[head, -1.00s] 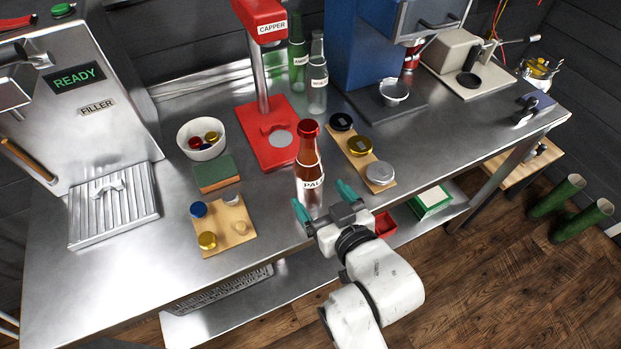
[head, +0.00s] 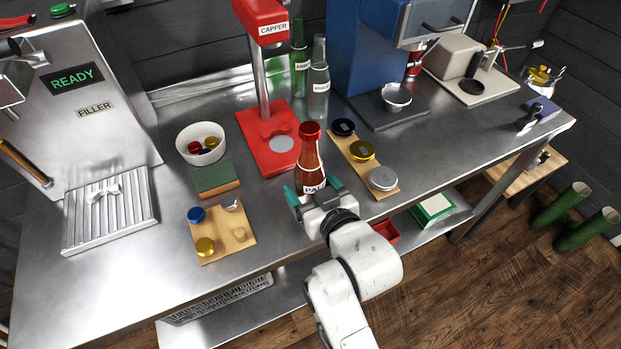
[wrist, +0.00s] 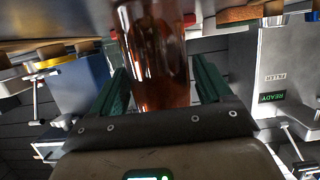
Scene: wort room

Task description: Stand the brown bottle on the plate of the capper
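The brown bottle (head: 311,160) has a red cap and a pale label. It stands upright on the steel bench, in front of the capper. The red capper (head: 262,22) stands behind it; its base holds a round grey plate (head: 283,144), which is bare. My gripper (head: 314,189) is at the bottle's lower part, with teal fingers open on either side of it. My gripper hides the bottle's foot in the head view.
A wooden strip with several discs (head: 362,151) lies close to the right of the bottle. A green sponge (head: 215,178), a cap board (head: 222,240) and a white bowl (head: 201,143) are to the left. Green and clear bottles (head: 318,80) stand behind the capper's right side.

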